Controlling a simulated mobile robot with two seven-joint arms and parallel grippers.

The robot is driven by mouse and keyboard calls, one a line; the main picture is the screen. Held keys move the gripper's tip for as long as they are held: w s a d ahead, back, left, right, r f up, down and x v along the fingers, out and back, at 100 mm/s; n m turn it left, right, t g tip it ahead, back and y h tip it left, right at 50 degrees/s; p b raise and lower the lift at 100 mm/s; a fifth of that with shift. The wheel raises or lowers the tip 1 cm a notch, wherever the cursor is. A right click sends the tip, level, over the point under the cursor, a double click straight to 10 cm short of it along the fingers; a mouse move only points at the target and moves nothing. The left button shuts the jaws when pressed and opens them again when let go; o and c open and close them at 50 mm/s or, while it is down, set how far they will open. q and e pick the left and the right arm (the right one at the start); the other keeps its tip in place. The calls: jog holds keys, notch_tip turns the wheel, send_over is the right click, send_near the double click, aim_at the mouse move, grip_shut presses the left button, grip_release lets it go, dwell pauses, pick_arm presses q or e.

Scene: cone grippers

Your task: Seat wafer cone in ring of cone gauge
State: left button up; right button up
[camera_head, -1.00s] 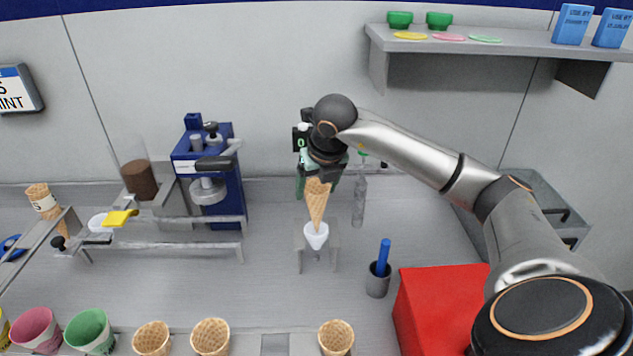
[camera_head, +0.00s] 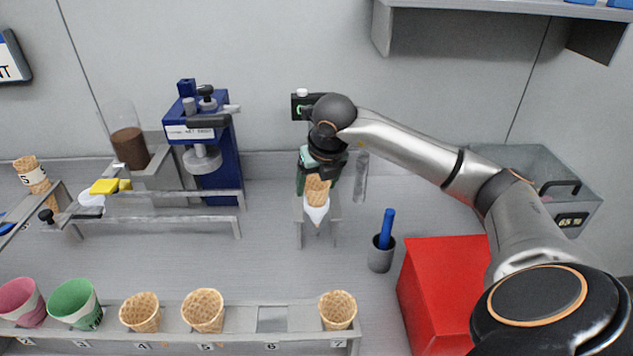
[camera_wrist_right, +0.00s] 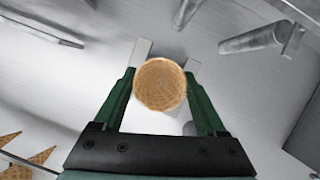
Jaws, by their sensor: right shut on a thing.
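My right gripper (camera_head: 318,174) is shut on the tan wafer cone (camera_head: 316,188), which is upright with its point down. In the right wrist view the cone's round wide end (camera_wrist_right: 160,85) lies between the two green fingers. My left gripper is not in view.
A rack (camera_head: 240,342) with cones and coloured cups runs along the front; slot 6 is empty. A grey cup (camera_head: 380,260) with a blue stick and a red box (camera_head: 446,290) stand to the right. A blue press (camera_head: 215,160) stands to the left.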

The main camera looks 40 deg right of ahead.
jog(key=shift+f, duration=0.2)
jog(key=o, duration=0.8)
jog(key=shift+c, duration=0.2)
jog(key=v, duration=1.2)
jog(key=shift+s+r, duration=0.2)
jog(key=shift+r, duration=0.05)
